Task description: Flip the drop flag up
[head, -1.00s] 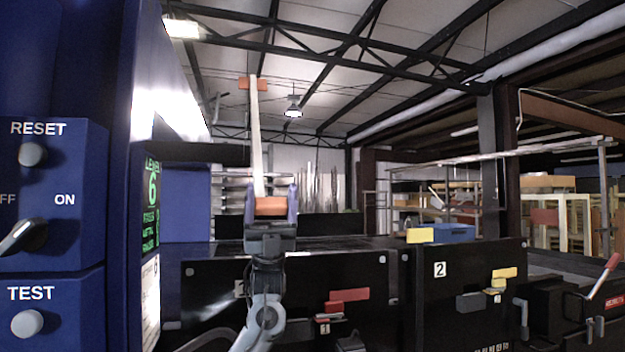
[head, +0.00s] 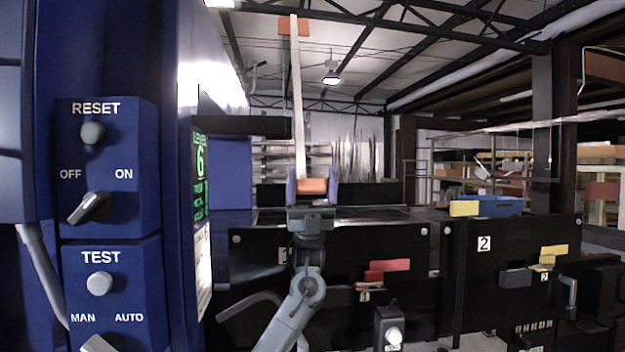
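My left gripper (head: 308,187) is in the middle of the head view. Its two purple fingers stand on either side of the orange lower end of a long pale wand (head: 297,100) and are closed on it. The wand stands nearly upright, with an orange tip (head: 293,26) at the top. A red flag (head: 388,266) is on the black front panel marked 1, below and right of the gripper and apart from it. A yellow flag (head: 553,251) is on the panel marked 2, farther right. I cannot tell which one is the drop flag. My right gripper is not in view.
A blue control cabinet (head: 140,225) with RESET, OFF/ON and TEST controls fills the left side. A screen (head: 199,170) showing a green 6 is on its side. A blue bin (head: 500,206) and a yellow piece (head: 464,208) sit above panel 2.

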